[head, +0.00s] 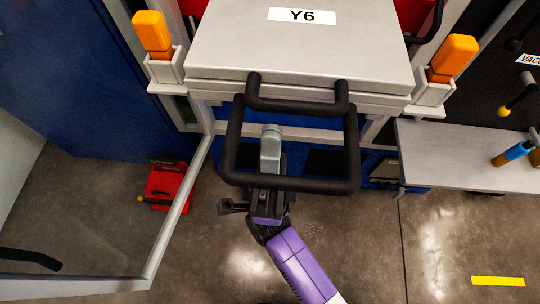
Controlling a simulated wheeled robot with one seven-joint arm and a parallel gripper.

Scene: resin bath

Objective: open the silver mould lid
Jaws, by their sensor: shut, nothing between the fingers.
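The silver mould lid (297,45) carries a white Y6 label and lies flat at top centre, with a thin seam along its front edge. A small black handle (298,104) sticks out from that front edge. A larger black loop handle (290,183) reaches further out below it. My gripper (270,135) is shut and empty, its grey fingers pointing up the picture inside the outline of the larger loop. The loop's front bar crosses in front of my gripper and hides part of it. I cannot tell whether they touch.
Orange blocks in grey holders flank the lid at left (153,35) and right (453,58). A framed clear door (180,205) stands open at left. A grey shelf (455,152) is at right. A red case (170,187) lies on the floor. Floor at lower right is clear.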

